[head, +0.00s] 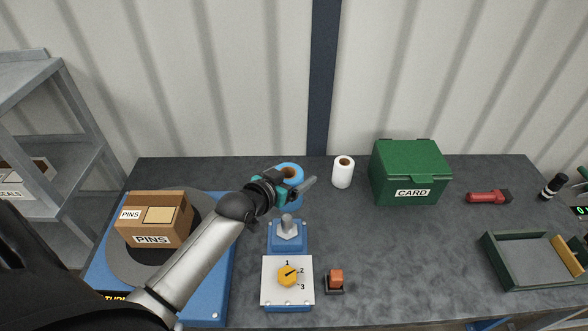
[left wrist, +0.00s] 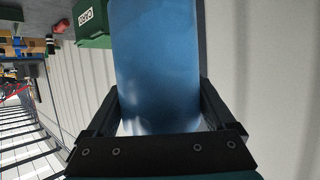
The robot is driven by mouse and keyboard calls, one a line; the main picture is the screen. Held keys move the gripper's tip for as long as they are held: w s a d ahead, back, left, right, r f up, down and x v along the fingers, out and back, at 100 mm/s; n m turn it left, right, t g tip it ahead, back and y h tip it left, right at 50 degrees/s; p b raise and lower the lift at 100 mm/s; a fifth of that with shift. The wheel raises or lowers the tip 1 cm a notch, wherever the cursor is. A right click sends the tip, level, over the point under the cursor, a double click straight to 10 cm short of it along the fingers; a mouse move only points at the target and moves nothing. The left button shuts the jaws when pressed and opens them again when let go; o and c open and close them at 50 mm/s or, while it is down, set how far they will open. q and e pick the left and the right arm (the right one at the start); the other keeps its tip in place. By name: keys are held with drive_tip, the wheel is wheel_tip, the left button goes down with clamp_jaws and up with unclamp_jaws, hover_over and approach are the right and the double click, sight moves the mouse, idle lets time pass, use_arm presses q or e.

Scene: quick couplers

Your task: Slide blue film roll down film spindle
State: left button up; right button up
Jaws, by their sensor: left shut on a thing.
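The blue film roll (head: 293,171) is in my left gripper (head: 292,189), near the back of the bench in the head view. In the left wrist view the roll (left wrist: 155,60) fills the space between the two dark fingers (left wrist: 160,115), which are shut on it. Its brown core opening shows at the top in the head view. A short grey post on a blue base (head: 287,230), which looks like the film spindle, stands in front of the gripper, apart from the roll. My right gripper is not in view.
A white roll (head: 343,172) stands right of the blue one, then a green CARD box (head: 411,172). A dial panel (head: 268,293) and an orange button (head: 336,276) are in front. A PINS carton (head: 152,220) sits on the turntable at left. The middle right bench is clear.

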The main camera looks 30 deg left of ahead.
use_arm(q)
drive_tip(key=shift+s+a+r, duration=0.1)
drive_tip(key=shift+s+a, duration=0.05)
drive_tip(key=shift+a, duration=0.2)
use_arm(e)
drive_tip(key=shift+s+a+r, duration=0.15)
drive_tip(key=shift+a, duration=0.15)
use_arm(q)
drive_tip(key=shift+d, duration=0.1)
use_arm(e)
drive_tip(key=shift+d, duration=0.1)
use_arm(q)
drive_tip(key=shift+p, duration=0.3)
drive_tip(key=shift+f+b, duration=2.2)
drive_tip(key=shift+f, duration=0.75)
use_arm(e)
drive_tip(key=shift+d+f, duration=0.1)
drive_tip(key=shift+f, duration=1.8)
use_arm(q)
drive_tip(key=shift+f, duration=0.95)
drive_tip(key=shift+f, duration=0.2)
